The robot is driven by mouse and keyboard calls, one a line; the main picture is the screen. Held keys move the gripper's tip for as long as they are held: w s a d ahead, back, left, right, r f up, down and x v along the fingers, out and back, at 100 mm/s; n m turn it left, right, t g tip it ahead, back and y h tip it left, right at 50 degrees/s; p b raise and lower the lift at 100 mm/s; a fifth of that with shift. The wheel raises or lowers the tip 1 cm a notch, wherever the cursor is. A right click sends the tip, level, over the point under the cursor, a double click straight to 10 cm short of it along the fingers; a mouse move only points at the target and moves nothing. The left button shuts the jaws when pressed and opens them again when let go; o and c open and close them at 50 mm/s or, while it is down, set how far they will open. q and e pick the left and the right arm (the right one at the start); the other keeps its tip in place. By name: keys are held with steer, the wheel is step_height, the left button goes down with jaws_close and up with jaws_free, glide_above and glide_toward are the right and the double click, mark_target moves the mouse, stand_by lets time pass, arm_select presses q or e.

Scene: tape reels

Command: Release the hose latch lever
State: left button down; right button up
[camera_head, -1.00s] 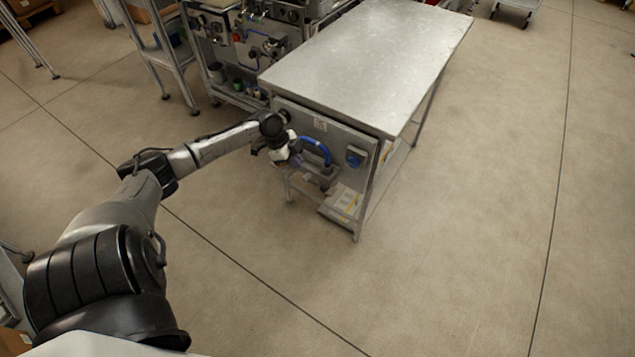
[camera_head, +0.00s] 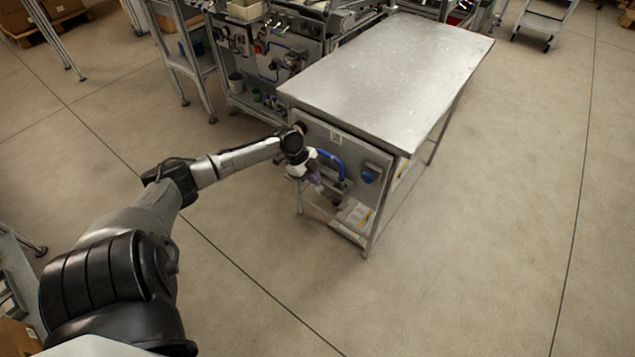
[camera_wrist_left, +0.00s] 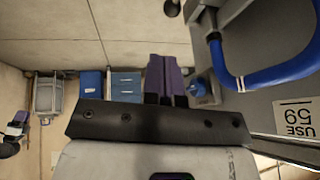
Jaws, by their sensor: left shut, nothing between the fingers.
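The blue hose (camera_head: 330,160) curves across the grey side panel (camera_head: 348,147) under the metal-topped table. It also shows in the left wrist view (camera_wrist_left: 266,77), fixed to the panel on the right. I cannot pick out the latch lever for sure. A round blue fitting (camera_head: 369,175) sits on the panel right of the hose. My left gripper (camera_head: 317,187) is just in front of the panel, beside the hose's left end. Its purple fingers (camera_wrist_left: 165,78) are shut and empty in the left wrist view, apart from the hose. My right gripper is not in view.
The table's metal top (camera_head: 390,65) overhangs the panel. Its front leg (camera_head: 370,232) stands to the right, by a low shelf with a pale box (camera_head: 353,214). A cluttered equipment rack (camera_head: 270,60) stands behind on the left. The floor to the right is clear.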

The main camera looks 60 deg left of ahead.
mark_target(334, 202)
arm_select(q)
steer(key=b+x, duration=0.4)
steer(key=x, duration=0.6)
steer(key=shift+w+a+f, duration=0.1)
steer(key=shift+w+f, duration=0.05)
steer(key=shift+w, duration=0.15)
steer(key=shift+w+f+b, duration=0.45)
steer(key=shift+f, duration=0.15)
